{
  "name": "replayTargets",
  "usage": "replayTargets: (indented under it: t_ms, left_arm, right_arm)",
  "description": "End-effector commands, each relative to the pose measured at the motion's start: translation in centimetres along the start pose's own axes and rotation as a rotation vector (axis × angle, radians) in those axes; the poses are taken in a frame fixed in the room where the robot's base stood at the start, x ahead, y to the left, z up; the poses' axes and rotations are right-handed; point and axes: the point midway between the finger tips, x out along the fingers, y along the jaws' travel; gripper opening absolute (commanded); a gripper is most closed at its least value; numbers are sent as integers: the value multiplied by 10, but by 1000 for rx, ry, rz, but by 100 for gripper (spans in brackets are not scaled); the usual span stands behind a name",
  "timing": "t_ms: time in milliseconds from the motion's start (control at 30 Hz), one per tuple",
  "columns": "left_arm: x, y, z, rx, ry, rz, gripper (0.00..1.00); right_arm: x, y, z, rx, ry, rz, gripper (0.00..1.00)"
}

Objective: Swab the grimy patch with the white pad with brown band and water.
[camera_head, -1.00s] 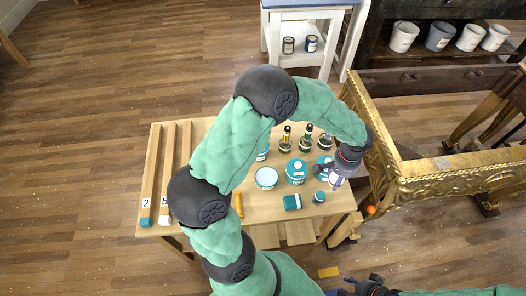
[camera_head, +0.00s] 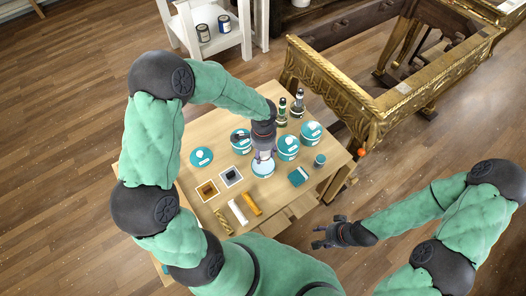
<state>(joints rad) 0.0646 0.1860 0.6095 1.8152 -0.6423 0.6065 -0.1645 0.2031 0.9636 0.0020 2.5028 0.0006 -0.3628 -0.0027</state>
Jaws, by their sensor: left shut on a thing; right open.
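My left gripper (camera_head: 264,134) is shut on a small bottle with a pale label (camera_head: 263,156), held upright over or in front of a round teal-and-white tin (camera_head: 263,170). Whether the bottle touches the tin, and what its label says, I cannot tell. A white bar-shaped piece (camera_head: 237,212) lies at the front of the table; I cannot make out a brown band on it. A small pale patch (camera_head: 403,88) shows on the gilt console (camera_head: 340,84); whether it is the grimy patch is unclear. My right gripper (camera_head: 326,234) is open and empty beyond the table's front right edge.
A white stand (camera_head: 232,42) is behind. Floor at right is open.

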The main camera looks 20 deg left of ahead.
Motion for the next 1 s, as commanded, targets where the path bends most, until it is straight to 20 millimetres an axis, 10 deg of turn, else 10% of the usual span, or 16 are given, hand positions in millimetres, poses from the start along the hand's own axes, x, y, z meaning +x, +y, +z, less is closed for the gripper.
replayTargets:
  t_ms: [500, 1000]
  left_arm:
    - [49, 0, 0, -3, 0, 0, 24]
    - [53, 0, 0, -3, 0, 0, 24]
  right_arm:
    - [38, 13, -1, -1, -1, 0, 49]
    - [40, 14, -1, -1, -1, 0, 49]
